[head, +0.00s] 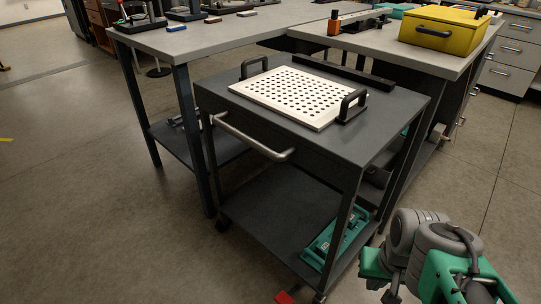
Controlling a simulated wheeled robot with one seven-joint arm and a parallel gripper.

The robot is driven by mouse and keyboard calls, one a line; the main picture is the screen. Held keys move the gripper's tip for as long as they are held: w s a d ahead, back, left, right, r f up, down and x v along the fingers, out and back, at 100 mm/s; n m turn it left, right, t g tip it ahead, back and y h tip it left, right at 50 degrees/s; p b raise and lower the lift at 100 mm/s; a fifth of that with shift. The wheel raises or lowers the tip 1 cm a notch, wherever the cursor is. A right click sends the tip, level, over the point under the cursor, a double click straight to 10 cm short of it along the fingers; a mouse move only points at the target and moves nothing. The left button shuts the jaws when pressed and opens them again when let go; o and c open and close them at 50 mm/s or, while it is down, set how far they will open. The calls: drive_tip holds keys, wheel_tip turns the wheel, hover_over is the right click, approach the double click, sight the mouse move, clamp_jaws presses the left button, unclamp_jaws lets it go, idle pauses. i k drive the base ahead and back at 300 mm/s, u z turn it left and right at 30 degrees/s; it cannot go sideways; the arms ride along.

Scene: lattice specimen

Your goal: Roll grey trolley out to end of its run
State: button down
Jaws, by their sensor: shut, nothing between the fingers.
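The grey trolley (408,116) stands in the middle of the head view, its top lower than the benches and its back close to them. A pale bar handle (252,138) runs along its front, with nothing holding it. A white perforated plate (288,94) with two black handles lies on its top, and a long black bar (343,71) lies behind the plate. A green item (335,236) rests on its lower shelf. Part of my arm shows at the lower right, apart from the trolley. I cannot make out my gripper's fingers.
Grey benches (228,32) stand behind the trolley. A yellow case (443,32) and small tools sit on them. Open floor (90,220) lies to the left and in front. A small red thing (285,297) is at the bottom edge by a front caster.

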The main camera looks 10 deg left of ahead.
sight(284, 209)
drive_tip(key=z, duration=0.6)
drive_tip(key=k, duration=0.1)
drive_tip(key=u, duration=1.6)
drive_tip(key=i, duration=0.45)
drive_tip(key=u, duration=0.25)
drive_tip(key=k, duration=1.05)
drive_tip(key=u, duration=1.65)
drive_tip(key=i, duration=0.9)
drive_tip(key=z, duration=0.85)
drive_tip(key=i, duration=0.65)
drive_tip(key=z, duration=0.75)
